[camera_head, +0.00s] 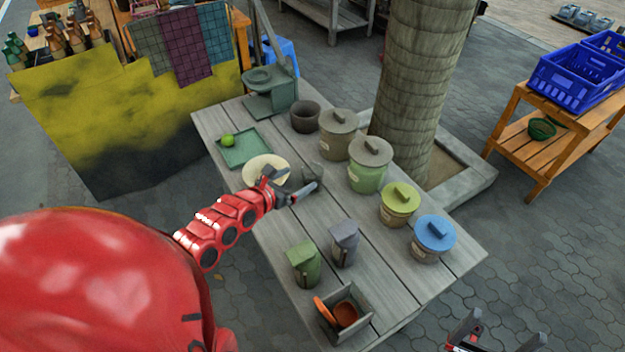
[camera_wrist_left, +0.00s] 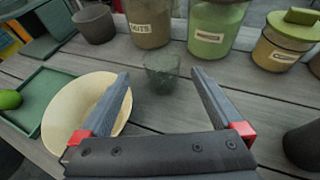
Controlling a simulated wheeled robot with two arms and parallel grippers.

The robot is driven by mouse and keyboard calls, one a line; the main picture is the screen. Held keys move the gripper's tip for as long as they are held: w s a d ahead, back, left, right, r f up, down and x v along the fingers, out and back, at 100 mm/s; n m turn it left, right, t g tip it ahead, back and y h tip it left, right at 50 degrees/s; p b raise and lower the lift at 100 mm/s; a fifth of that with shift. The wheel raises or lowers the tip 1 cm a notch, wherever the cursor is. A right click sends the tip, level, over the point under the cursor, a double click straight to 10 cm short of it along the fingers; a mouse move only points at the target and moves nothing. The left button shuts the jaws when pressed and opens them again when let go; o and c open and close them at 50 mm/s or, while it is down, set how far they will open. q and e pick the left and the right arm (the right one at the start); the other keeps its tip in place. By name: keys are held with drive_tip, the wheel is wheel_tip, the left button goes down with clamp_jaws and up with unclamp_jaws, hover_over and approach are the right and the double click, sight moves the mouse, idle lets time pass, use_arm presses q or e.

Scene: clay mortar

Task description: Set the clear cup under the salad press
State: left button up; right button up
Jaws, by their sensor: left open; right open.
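The clear cup (camera_head: 309,172) stands on the wooden table, faint and partly hidden behind my left gripper in the head view. In the left wrist view the cup (camera_wrist_left: 163,72) is upright, between and just beyond the fingertips. My left gripper (camera_head: 297,180) is open and empty, with its fingers (camera_wrist_left: 159,75) spread toward the cup. The grey-green salad press (camera_head: 270,92) stands at the table's far left end, with its base and raised arm showing. My right gripper (camera_head: 497,340) is open and empty at the lower right, off the table.
A cream plate (camera_head: 265,165) lies left of the cup, beside a green tray (camera_head: 240,150) with a lime (camera_head: 227,141). A dark pot (camera_head: 305,117) and several lidded jars (camera_head: 369,165) line the back edge.

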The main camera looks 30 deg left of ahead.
sight(318, 171)
use_arm(q)
drive_tip(key=x, duration=0.2)
drive_tip(key=shift+w+f, duration=0.1)
drive_tip(key=shift+w, duration=0.2)
drive_tip(key=shift+s+f+x, duration=0.1)
drive_tip(key=shift+f+x, duration=0.1)
drive_tip(key=shift+x, duration=0.75)
drive_tip(key=shift+s+f+x, duration=0.1)
drive_tip(key=shift+f+x, duration=0.05)
drive_tip(key=shift+x, duration=0.85)
drive_tip(key=shift+s+f+x, duration=0.1)
drive_tip(key=shift+f+x, duration=0.1)
drive_tip(key=shift+x, duration=0.75)
drive_tip(key=shift+d, duration=0.1)
drive_tip(key=c, duration=1.2)
